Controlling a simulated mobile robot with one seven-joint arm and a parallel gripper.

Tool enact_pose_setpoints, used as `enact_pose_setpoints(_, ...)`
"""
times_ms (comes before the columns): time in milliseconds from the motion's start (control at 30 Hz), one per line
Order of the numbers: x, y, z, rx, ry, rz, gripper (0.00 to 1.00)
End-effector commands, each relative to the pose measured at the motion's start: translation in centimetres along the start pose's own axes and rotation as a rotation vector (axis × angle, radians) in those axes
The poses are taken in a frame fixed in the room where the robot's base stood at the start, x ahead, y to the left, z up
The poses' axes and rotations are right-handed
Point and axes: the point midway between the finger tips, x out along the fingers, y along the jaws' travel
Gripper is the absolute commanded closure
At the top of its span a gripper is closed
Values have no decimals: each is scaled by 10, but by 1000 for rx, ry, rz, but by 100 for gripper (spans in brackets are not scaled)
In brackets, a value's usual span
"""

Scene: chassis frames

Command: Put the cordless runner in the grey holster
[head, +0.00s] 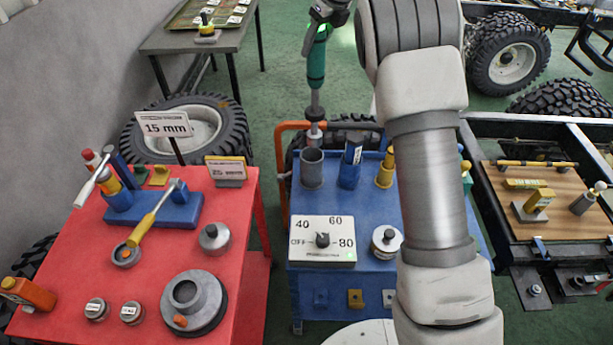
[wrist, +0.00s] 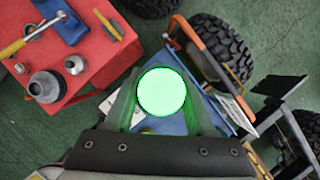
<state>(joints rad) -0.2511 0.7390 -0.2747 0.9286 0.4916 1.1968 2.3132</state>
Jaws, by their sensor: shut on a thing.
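The cordless runner (head: 316,62) is green with a long grey shaft and hangs upright, shaft down. My gripper (head: 326,14) is shut on its upper part. In the wrist view its round top (wrist: 161,92) glows green between the fingers. The grey holster (head: 312,172) is an open-topped cylinder on the blue cart. The shaft's lower end appears just above the holster's mouth in the head view. How far apart they are in depth I cannot tell. The wrist view does not show the holster clearly.
On the blue cart (head: 375,295), a blue holster (head: 349,172) and a yellow one (head: 385,172) stand right of the grey holster. A dial box (head: 322,241) sits in front. An orange rail (head: 281,165) edges the cart. A red cart (head: 60,322) with tools stands left.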

Motion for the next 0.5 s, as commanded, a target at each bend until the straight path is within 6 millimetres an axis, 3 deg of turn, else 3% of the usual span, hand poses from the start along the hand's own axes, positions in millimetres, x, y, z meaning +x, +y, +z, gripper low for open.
enact_pose_setpoints(267, 2, 0, 0, 0, -4, -2, 100)
enact_pose_setpoints(500, 46, 0, -20, 1, -1, 1, 100)
